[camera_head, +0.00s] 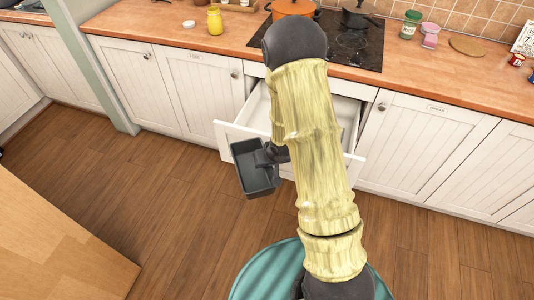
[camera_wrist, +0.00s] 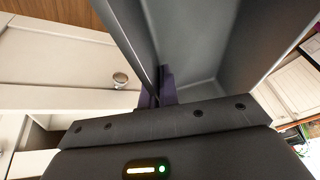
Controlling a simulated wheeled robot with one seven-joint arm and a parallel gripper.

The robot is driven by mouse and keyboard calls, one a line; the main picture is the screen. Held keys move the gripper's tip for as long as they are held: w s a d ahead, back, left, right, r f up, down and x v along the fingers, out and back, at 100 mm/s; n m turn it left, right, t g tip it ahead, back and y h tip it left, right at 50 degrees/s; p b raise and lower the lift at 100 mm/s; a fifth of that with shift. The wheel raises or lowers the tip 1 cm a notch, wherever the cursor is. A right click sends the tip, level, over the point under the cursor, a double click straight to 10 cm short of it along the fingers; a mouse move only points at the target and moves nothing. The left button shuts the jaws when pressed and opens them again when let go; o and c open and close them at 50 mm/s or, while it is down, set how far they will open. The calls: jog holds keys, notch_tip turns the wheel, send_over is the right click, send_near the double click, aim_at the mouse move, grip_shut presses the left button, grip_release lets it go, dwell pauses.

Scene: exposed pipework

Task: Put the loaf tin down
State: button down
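The loaf tin (camera_head: 252,172) is a dark grey rectangular tin. In the head view it hangs in the air in front of the open drawer, tilted, its hollow side partly facing the camera. My gripper (camera_head: 266,156) is at the tin's right edge, mostly hidden behind my arm. In the wrist view the tin (camera_wrist: 205,45) fills the upper middle and right. The dark purple fingers of my gripper (camera_wrist: 158,88) are shut on one tin wall, one finger on each side of it.
An open white drawer (camera_head: 232,134) juts out below the black hob (camera_head: 348,42), partly hidden by my arm. The wooden counter (camera_head: 218,38) has clear room left of the hob, near a yellow jar (camera_head: 215,20). An orange pot (camera_head: 293,7) stands on the hob. A wooden surface (camera_head: 55,245) is at lower left.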

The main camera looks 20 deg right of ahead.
jog(key=r+p, duration=0.3)
jog(key=r, duration=0.1)
jog(key=r+p, duration=0.2)
jog(key=shift+s+r+p, duration=0.15)
jog(key=shift+s+p, duration=0.1)
jog(key=shift+p, duration=0.1)
